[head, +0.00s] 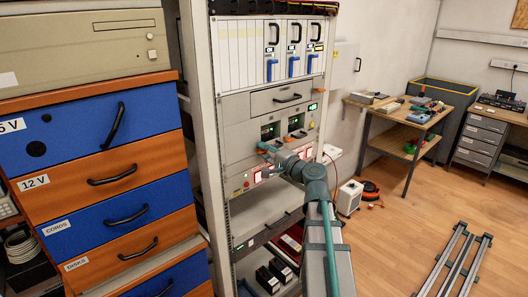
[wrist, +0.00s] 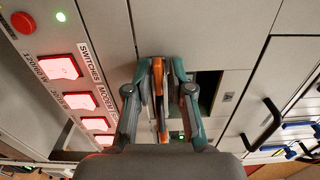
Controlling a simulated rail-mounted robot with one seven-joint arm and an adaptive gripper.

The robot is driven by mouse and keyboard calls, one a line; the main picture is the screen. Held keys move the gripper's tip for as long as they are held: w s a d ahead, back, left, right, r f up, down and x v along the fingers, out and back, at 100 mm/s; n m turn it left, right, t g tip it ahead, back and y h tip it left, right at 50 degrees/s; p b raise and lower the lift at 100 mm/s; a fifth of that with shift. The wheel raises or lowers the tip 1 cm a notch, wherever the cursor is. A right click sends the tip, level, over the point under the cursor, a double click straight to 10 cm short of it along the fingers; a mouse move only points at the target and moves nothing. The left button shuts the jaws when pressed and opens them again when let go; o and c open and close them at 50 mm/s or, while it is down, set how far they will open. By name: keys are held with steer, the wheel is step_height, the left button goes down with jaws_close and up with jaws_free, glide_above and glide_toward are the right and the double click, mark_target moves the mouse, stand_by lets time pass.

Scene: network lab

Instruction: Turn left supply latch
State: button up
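In the head view, two supply units sit side by side in the rack, each with a dark display. A narrow orange piece (wrist: 157,75), apparently the left latch, lies between the fingertips. Whether the fingers press on the orange piece cannot be made out.
Lit red switches (wrist: 80,101) and a red button (wrist: 22,22) lie on the panel beside the gripper. A drawer with a black handle (head: 287,98) is above the supplies. The drawer cabinet (head: 120,180) stands left of the rack. Open floor (head: 400,230) lies to the right.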

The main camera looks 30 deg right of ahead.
steer(key=v, duration=1.2)
steer(key=shift+a, duration=0.1)
